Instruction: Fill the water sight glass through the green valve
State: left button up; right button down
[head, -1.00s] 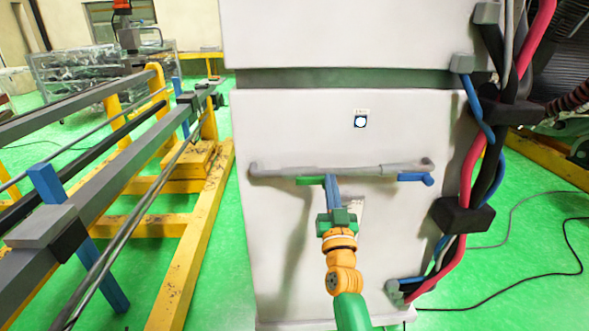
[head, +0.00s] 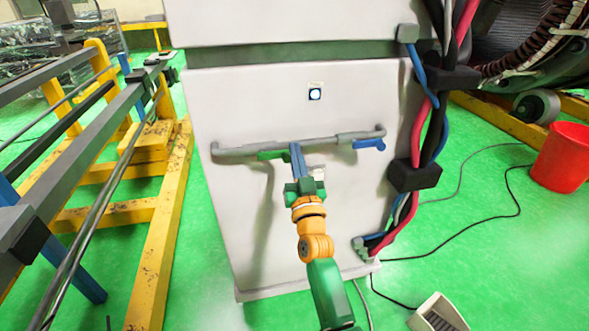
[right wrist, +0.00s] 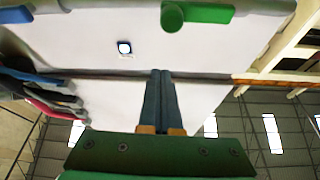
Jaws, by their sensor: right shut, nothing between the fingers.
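The green valve handle (head: 272,155) lies along the left part of a grey pipe on the white cabinet's front; it also shows in the right wrist view (right wrist: 205,13), top centre. A small round white glass in a dark blue frame (head: 315,94), apparently the sight glass, sits above the pipe and shows in the right wrist view (right wrist: 124,48). My right gripper (head: 295,147) is shut and empty, its blue fingers just right of the green handle in the head view. In the right wrist view its fingertips (right wrist: 160,72) appear apart from the handle. My left gripper is out of view.
A blue handle (head: 368,144) sits at the pipe's right end. Thick cables (head: 425,140) run down the cabinet's right side. A yellow and grey rail frame (head: 165,220) stands at left.

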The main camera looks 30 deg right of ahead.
jog(key=b+v, duration=0.1)
jog(key=v, duration=0.6)
jog(key=shift+f, duration=0.15)
jog(key=shift+a+f, duration=0.1)
jog(key=shift+a, duration=0.1)
